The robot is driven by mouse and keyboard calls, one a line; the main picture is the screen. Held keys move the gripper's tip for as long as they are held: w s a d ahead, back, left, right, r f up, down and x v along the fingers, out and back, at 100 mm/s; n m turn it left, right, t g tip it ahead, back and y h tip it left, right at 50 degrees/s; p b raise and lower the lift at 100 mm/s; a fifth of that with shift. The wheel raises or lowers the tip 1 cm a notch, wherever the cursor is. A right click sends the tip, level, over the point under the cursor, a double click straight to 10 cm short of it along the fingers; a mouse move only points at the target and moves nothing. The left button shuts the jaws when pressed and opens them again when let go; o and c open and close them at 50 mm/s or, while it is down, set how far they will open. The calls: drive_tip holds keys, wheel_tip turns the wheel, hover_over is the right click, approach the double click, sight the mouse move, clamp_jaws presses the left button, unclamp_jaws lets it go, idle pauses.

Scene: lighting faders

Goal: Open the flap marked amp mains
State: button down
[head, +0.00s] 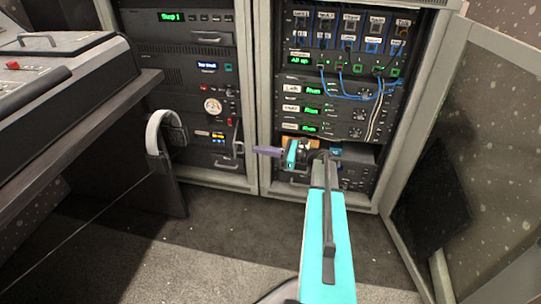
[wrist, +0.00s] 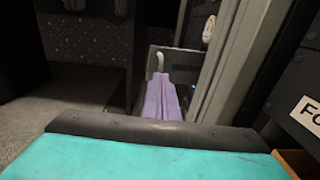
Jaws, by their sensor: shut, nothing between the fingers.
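My gripper (head: 257,151) has purple fingers and points left at the lower right side of the left rack. In the wrist view its fingers (wrist: 162,98) lie together, shut and empty. Just past the fingertips is a grey flap (wrist: 152,82) with a pale bent handle (wrist: 160,62). In the head view the flap (head: 237,136) looks swung out from the rack front, seen nearly edge-on. The fingertips are close to it; I cannot tell if they touch. No amp mains marking is readable in either view.
Carpet (head: 225,225) in front is clear.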

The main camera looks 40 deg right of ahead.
drive_tip(key=shift+b+x, duration=0.6)
drive_tip(key=shift+x, duration=1.05)
drive_tip(key=shift+s+d+r+h+p, duration=0.1)
drive_tip(key=shift+h+p, duration=0.2)
drive_tip(key=shift+p, duration=0.1)
